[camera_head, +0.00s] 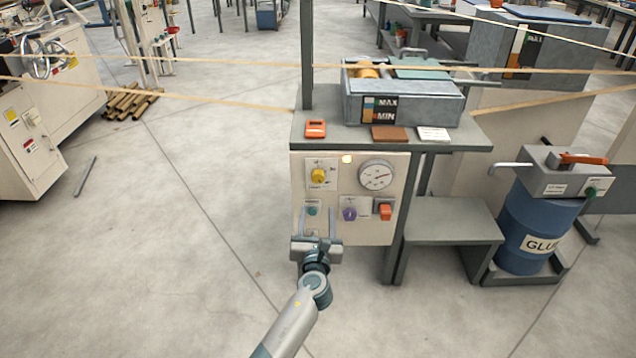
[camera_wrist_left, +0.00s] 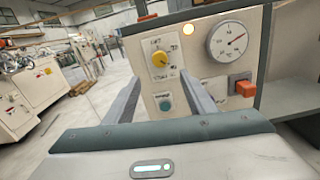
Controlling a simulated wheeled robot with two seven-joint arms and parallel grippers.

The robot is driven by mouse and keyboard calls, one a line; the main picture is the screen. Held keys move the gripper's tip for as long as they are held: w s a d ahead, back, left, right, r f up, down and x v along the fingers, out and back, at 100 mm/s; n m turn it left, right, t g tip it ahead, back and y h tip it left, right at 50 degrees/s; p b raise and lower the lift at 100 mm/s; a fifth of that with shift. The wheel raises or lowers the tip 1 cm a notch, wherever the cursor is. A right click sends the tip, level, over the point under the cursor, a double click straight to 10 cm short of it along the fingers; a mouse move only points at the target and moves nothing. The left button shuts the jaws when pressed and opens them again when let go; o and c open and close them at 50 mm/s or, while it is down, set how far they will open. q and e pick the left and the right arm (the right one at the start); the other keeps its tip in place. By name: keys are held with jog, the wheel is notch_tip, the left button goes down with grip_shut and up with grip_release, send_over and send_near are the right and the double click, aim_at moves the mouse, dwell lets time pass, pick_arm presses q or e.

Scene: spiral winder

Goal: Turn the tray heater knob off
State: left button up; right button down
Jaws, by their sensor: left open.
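The cream control panel (camera_head: 340,235) stands below the tray of the machine. On it are a yellow knob (camera_head: 319,175) on a white dial plate, a teal knob (camera_head: 312,211) below it, and a purple knob (camera_head: 349,213) to the right. The labels are too small to tell which is the tray heater knob. My left gripper (camera_head: 316,213) is open and empty in front of the panel's lower left. In the left wrist view the teal knob (camera_wrist_left: 165,103) shows between the two fingers, with the yellow knob (camera_wrist_left: 161,60) above. Contact cannot be told. My right gripper is out of view.
A round gauge (camera_head: 376,175), an orange-red switch (camera_head: 384,211) and a glowing lamp (camera_head: 347,159) share the panel. The grey tray (camera_head: 420,108) is above. A blue glue drum (camera_head: 535,230) stands right. The floor at left is mostly clear.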

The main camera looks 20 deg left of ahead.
aim_at(318, 179)
pick_arm(q)
jog(key=b+x, duration=0.3)
jog(key=x, duration=1)
jog(key=shift+w+a+f+b, duration=0.15)
jog(key=shift+w+b, duration=0.15)
jog(key=shift+b, duration=0.1)
jog(key=shift+w+a, duration=0.2)
jog(key=shift+w, duration=0.5)
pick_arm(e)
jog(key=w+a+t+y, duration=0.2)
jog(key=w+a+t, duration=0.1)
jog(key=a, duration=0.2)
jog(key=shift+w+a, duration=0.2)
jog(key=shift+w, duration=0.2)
pick_arm(q)
jog(key=shift+c, duration=0.5)
jog(key=c, duration=0.9)
